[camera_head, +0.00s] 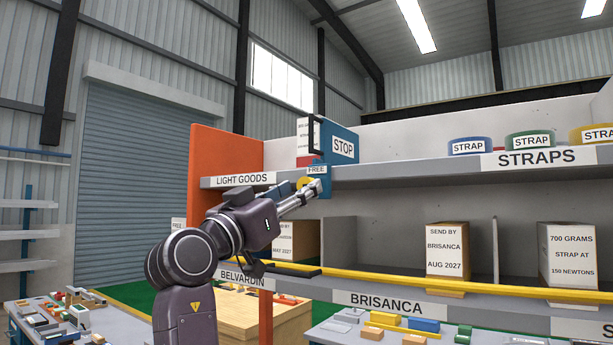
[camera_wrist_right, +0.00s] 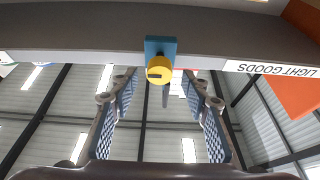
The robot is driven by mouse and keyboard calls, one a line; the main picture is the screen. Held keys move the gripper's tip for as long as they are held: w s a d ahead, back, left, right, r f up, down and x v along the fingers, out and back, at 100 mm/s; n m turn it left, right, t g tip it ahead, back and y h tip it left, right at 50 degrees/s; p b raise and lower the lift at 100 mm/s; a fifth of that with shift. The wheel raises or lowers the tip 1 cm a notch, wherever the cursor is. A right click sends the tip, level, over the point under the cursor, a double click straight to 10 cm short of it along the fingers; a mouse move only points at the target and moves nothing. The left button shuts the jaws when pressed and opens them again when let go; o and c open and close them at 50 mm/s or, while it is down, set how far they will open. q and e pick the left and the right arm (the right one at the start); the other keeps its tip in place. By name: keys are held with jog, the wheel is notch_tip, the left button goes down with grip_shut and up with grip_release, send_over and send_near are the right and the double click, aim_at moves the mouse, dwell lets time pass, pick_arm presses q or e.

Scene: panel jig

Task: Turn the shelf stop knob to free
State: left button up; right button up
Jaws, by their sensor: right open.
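The yellow shelf stop knob (camera_head: 303,183) sits at the shelf's front edge, below the FREE label (camera_head: 317,169) and the blue STOP panel (camera_head: 343,150). My right gripper (camera_head: 310,189) is up beside it and partly covers it. In the right wrist view the round yellow knob (camera_wrist_right: 159,70) is on a blue plate (camera_wrist_right: 160,46), with a dark bar hanging below it. The open fingers (camera_wrist_right: 160,92) stand on either side of the knob in the picture, with gaps on both sides. I cannot tell how deep it lies between them. My left gripper is out of view.
The grey shelf (camera_head: 430,171) runs right, with strap rolls (camera_head: 530,140) on top. A yellow rail (camera_head: 450,285) runs along the lower shelf, in front of boxes (camera_head: 447,250). An orange end panel (camera_head: 215,150) stands left of the knob. A workbench (camera_head: 400,325) is below.

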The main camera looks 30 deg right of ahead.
aim_at(306, 184)
jog(key=p+x, duration=0.1)
jog(key=x, duration=0.3)
jog(key=shift+d, duration=0.1)
jog(key=shift+c, duration=1.1)
grip_shut()
